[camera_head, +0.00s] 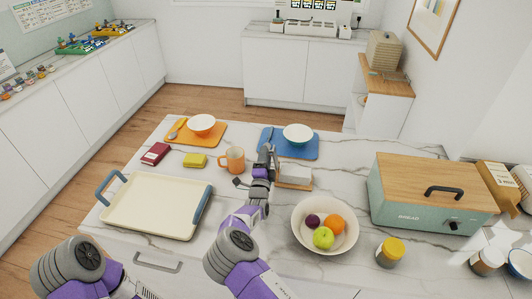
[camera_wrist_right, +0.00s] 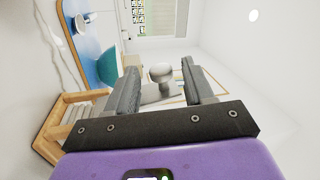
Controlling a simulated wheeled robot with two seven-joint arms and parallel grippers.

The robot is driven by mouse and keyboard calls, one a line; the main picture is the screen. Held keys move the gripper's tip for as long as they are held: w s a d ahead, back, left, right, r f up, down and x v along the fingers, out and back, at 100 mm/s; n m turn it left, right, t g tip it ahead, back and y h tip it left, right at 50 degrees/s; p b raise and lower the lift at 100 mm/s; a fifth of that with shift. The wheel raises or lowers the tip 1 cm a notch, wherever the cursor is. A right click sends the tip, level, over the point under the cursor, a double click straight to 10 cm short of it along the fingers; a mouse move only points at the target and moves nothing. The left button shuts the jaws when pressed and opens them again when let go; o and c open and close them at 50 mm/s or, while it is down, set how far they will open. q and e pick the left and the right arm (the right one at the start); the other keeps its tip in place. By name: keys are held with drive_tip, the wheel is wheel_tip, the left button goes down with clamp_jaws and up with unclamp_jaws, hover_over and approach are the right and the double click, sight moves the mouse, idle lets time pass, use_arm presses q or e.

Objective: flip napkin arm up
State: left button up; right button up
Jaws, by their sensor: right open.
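The napkin holder (camera_head: 294,183) has a wooden base with pale napkins (camera_head: 296,168) and stands near the middle of the marble counter. My right gripper (camera_head: 268,150) is at its left side, open. In the right wrist view, the two grey fingers (camera_wrist_right: 160,88) are apart, and a grey rounded knob (camera_wrist_right: 161,72) shows between them. I cannot tell whether the fingers touch it. The holder's wooden frame (camera_wrist_right: 52,128) shows at lower left there. The napkin arm cannot be clearly made out in the head view. My left gripper is out of view.
A fruit bowl (camera_head: 299,237) stands right of my right arm, and a green bread box (camera_head: 390,205) farther right. An orange mug (camera_head: 232,159) is just left of the gripper. A blue mat (camera_head: 272,150) with a bowl (camera_head: 298,134) lies behind. A cream tray (camera_head: 150,208) is at left.

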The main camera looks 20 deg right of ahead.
drive_tip(key=v, duration=0.5)
drive_tip(key=shift+f, duration=0.1)
idle(0.4)
